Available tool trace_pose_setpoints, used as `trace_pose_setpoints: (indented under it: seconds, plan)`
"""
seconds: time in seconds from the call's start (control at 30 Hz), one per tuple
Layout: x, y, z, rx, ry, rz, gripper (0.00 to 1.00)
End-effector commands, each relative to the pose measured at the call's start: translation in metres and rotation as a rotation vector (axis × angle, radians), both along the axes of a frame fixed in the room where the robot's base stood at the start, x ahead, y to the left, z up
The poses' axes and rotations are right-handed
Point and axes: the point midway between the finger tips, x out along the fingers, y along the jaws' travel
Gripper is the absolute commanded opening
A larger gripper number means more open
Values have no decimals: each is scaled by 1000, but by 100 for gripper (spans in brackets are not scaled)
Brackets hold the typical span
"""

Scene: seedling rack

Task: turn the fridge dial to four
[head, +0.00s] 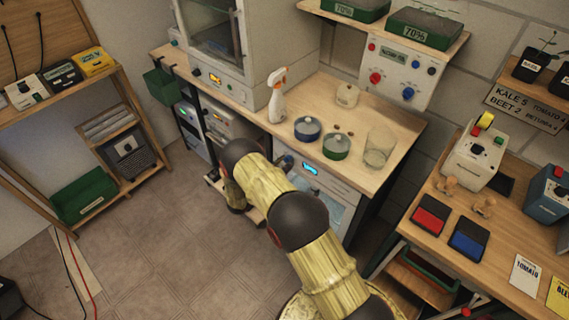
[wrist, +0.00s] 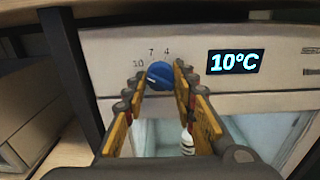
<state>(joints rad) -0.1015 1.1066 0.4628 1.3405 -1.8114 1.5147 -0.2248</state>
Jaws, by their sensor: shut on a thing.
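The fridge's blue dial (wrist: 160,76) is on the pale front panel in the wrist view, with the marks 10, 7 and 4 around its upper left side. A light pointer mark on it seems to face left, toward the 10. The fridge display (wrist: 235,62) reads 10°C in blue; it also glows in the head view (head: 311,169). My gripper (wrist: 159,72) has one finger on each side of the dial and is shut on it. In the head view my arm hides most of the gripper and the dial area.
The fridge (head: 338,190) stands under a wooden counter (head: 396,160) holding a spray bottle (head: 277,97), two lidded pots and a glass jar (head: 379,149). In the wrist view a dark post (wrist: 72,65) stands close left of the panel. Open floor (head: 150,260) lies left of my arm.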

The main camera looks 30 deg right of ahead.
Motion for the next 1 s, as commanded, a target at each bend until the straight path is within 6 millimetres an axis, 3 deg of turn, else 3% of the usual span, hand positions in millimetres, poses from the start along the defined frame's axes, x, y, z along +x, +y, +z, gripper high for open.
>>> trace_pose_setpoints:
  seconds: [0.47,1.0]
  plan:
    - [0,0,-1,34,-95,-1,2]
    - [0,0,-2,197,-541,0,2]
